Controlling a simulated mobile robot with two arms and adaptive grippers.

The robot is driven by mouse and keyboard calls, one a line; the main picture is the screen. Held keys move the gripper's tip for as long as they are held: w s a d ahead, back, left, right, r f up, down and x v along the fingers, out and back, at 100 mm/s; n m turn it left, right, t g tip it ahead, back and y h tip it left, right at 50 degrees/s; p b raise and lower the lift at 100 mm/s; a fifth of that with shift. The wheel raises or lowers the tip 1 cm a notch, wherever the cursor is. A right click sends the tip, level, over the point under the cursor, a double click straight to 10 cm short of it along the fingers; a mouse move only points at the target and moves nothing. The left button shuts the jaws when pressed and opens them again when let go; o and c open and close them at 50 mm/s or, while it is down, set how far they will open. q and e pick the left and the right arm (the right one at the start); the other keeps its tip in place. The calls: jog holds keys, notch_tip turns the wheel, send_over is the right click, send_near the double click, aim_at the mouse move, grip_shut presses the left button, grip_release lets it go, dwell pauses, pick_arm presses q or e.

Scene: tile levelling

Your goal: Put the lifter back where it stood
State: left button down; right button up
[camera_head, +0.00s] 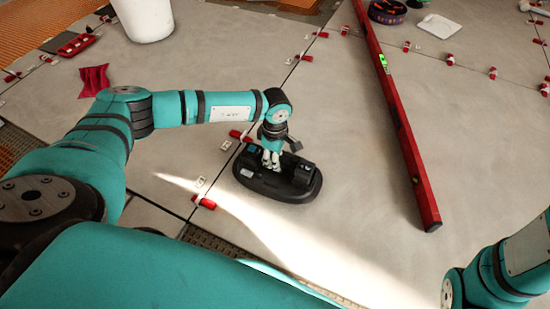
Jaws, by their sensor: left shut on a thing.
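The lifter (294,188) is a black oval device with a raised handle on top. It rests on or very close to a pale tile, left of the red level; I cannot tell whether it touches the tile. My left gripper (271,162) points down over the lifter and is shut on its handle. The fingers hide part of the handle. My right arm shows at the lower right edge, but its gripper is outside the view.
A long red spirit level (402,130) lies right of the lifter. Red clips and wedges (205,203) line the tile joints. Bare tile lies between lifter and level.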

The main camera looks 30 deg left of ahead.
pick_arm(q)
jog(key=shift+f, duration=0.45)
dwell(0.8)
jog(key=c, duration=1.2)
grip_release()
jog(key=shift+o, duration=0.4)
jog(key=shift+s+f, duration=0.1)
notch_tip(320, 180, up, 12)
jog(key=shift+r, duration=0.1)
